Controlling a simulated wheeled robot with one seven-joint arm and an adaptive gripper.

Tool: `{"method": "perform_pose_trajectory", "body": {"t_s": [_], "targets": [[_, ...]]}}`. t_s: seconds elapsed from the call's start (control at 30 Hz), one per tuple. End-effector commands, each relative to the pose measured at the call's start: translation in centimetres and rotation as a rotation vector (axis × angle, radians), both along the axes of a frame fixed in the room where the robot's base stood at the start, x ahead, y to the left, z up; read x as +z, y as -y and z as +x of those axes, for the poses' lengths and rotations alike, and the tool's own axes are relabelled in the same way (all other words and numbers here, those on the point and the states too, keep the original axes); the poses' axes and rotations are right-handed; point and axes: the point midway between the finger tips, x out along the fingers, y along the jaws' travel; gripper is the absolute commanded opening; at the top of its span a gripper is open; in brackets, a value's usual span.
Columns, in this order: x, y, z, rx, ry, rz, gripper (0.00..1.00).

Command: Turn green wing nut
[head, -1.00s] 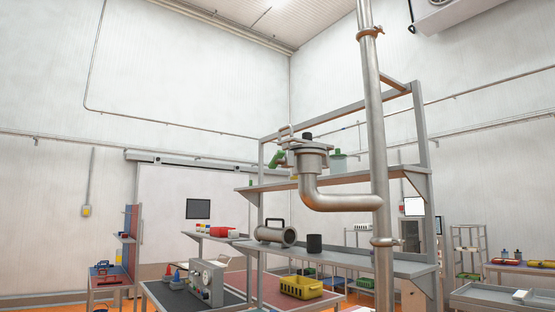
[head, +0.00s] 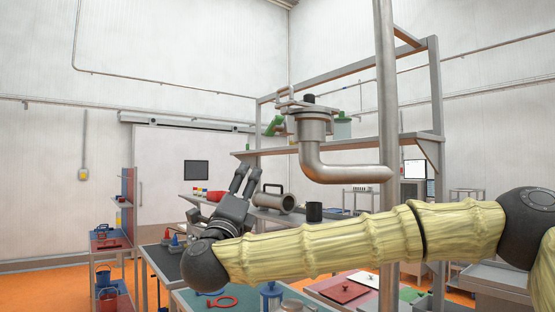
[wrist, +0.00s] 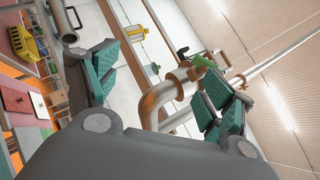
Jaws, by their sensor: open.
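The green wing nut (head: 274,125) is at the left side of the grey flanged fitting (head: 311,123) on top of a bent metal pipe (head: 345,172). In the wrist view the green wing nut (wrist: 203,62) shows small, beyond my right finger and beside the pipe. My gripper (head: 245,177) is open and empty, with its fingers pointing up, below and left of the nut in the head view. In the wrist view its teal-padded fingers (wrist: 160,75) stand wide apart, with the pipe seen beyond the gap. The gripper is clear of the nut.
A vertical pipe (head: 387,110) stands right of the fitting. A shelf rack (head: 437,115) is behind it, with a grey cylinder with a handle (head: 277,203) and a dark cup (head: 314,211) on a lower shelf. My arm crosses the lower right. The space left of the fitting is clear.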

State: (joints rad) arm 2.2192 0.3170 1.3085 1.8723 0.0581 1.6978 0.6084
Motion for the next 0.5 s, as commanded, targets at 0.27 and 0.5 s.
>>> {"method": "perform_pose_trajectory", "body": {"t_s": [0.27, 0.5], "targets": [[9.3, 4.2, -2.7, -0.046, 0.101, 0.196, 0.82], [11.1, 5.6, -1.2, -0.055, 0.104, 0.205, 0.82]]}}
